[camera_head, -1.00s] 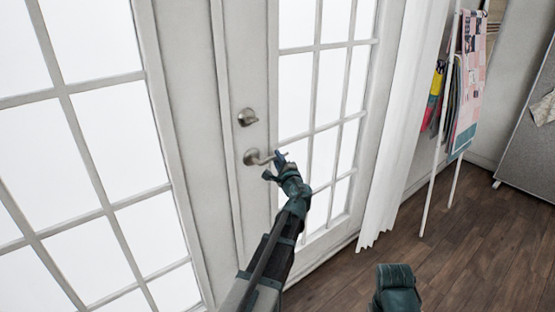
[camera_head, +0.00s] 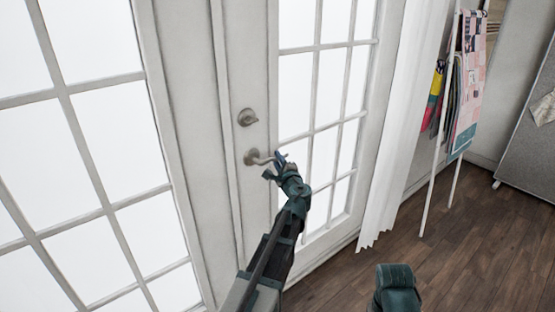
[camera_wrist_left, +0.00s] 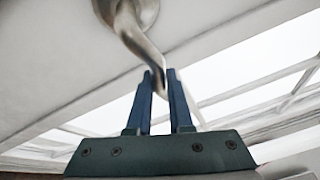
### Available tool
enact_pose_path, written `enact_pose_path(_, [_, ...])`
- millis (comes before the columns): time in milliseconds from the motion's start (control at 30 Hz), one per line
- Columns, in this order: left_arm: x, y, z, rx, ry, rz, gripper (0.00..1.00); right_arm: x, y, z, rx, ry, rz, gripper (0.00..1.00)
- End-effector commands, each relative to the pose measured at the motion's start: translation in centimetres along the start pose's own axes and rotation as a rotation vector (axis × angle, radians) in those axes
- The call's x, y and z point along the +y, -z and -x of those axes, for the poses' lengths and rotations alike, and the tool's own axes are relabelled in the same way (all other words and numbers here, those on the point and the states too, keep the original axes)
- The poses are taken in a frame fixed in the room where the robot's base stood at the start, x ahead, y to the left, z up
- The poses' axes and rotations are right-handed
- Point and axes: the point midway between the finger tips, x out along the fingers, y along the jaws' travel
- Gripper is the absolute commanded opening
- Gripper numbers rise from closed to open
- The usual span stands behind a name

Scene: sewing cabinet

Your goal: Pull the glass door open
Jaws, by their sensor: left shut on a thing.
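The glass door (camera_head: 258,205) is white with several panes and stands closed in its frame in the head view. Its metal lever handle (camera_head: 254,157) sits below a round lock (camera_head: 247,117). My left gripper (camera_head: 275,166) is at the free end of the lever. In the left wrist view, the handle (camera_wrist_left: 137,38) comes down from its round base, and its end lies between the two blue fingers of the left gripper (camera_wrist_left: 160,88), which are shut on it. At the bottom of the head view a dark part of my right arm shows; its fingers are not visible.
A white curtain (camera_head: 398,130) hangs right of the door. A rack with hanging fabrics (camera_head: 470,85) and a grey board (camera_head: 530,135) stand farther right. The dark wooden floor (camera_head: 465,235) is clear in front of them.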

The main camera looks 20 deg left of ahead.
Motion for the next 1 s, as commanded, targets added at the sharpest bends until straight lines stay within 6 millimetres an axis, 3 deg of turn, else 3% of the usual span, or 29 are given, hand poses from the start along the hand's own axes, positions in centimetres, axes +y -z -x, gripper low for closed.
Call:
enact_pose_path(600, [3.0,0.3,0.3,0.057,-0.153,-0.407,0.00,0.1,0.0,0.6,0.000,0.000,0.000,0.50])
enact_pose_path(1000, [4.0,0.1,0.6,0.076,-0.209,-0.559,0.00,0.1,0.0,0.8,0.000,0.000,0.000,0.50])
